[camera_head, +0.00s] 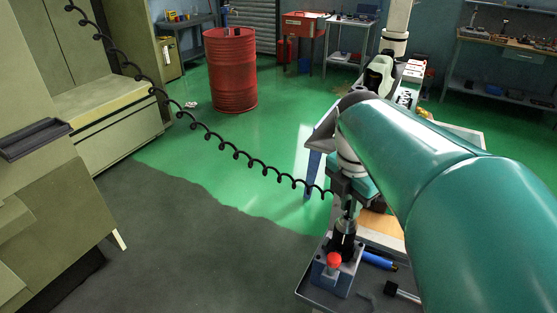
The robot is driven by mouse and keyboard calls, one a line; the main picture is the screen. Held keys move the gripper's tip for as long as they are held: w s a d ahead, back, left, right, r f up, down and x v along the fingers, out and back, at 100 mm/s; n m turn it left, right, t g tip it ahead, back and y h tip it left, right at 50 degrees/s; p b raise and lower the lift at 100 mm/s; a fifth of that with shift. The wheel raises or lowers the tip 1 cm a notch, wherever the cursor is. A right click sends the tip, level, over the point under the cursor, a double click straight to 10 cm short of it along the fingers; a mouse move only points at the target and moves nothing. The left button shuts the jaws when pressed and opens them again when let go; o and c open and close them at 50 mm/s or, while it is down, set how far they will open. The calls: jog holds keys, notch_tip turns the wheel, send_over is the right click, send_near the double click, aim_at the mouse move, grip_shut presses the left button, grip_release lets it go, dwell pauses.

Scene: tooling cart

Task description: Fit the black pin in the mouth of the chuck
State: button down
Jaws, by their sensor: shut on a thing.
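My gripper (348,207) points down over the cart at the lower right of the view and is shut on the black pin, little of which can be made out between the fingers. The dark chuck (343,241) stands upright right below the fingertips, in a blue-grey block with a red knob (334,259). The fingertips and the chuck's top overlap in this view. I cannot tell whether the pin is inside the mouth or just above it.
The cart's grey tray (318,290) carries the block, a blue cylinder (379,260) and a black-headed tool (401,292) to its right. My teal arm hides the cart's right side. A coiled black cable (235,152) hangs across the view. A red drum (230,75) stands farther back on open green floor.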

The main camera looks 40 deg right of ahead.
jog(key=c, duration=1.3)
grip_release()
jog(key=shift+c, duration=0.2)
jog(key=shift+r, duration=0.15)
notch_tip(320, 180, up, 14)
jog(key=a, duration=0.1)
jog(key=shift+a+f, duration=0.25)
jog(key=shift+w, duration=0.1)
jog(key=w+a+f+m+t, duration=0.2)
jog(key=a+f+m, duration=0.3)
jog(key=a, duration=0.2)
jog(key=w+a+f+m+t, duration=0.2)
jog(key=a+f+m, duration=0.2)
jog(key=a+m, duration=0.2)
jog(key=w+a+f+m+t+y, duration=0.1)
jog(key=a+f+m, duration=0.4)
jog(key=a, duration=0.5)
jog(key=shift+w+f+m+t, duration=0.3)
jog(key=shift+w+m+t, duration=0.15)
jog(key=shift+w, duration=0.4)
